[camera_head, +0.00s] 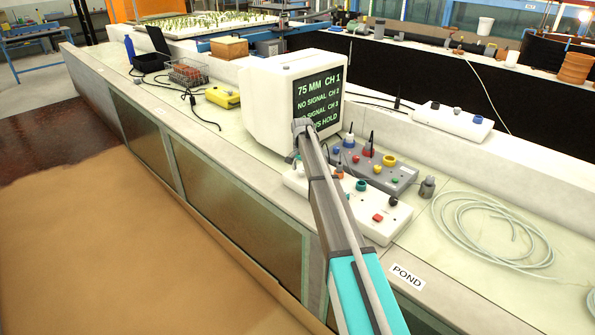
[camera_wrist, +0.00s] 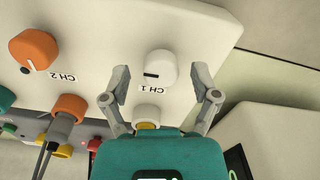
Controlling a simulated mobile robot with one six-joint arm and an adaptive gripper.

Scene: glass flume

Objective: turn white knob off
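The white knob (camera_wrist: 160,68) stands on a white panel (camera_wrist: 215,30) above the label CH 1, which reads upside down in the wrist view. A dark mark on its face points left. My gripper (camera_wrist: 161,80) is open, with one finger on each side of the knob and visible gaps between. Whether the fingertips are level with the knob or above it I cannot tell. In the head view my arm hides the gripper and the knob, and part of the white control box (camera_head: 376,228).
An orange knob (camera_wrist: 34,50) by CH 2 is left of the white one. A white-topped part with a yellow base (camera_wrist: 147,115) and an orange plug with cables (camera_wrist: 68,108) lie close by. In the head view a monitor (camera_head: 268,105) and grey connector box (camera_head: 400,178) stand nearby.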

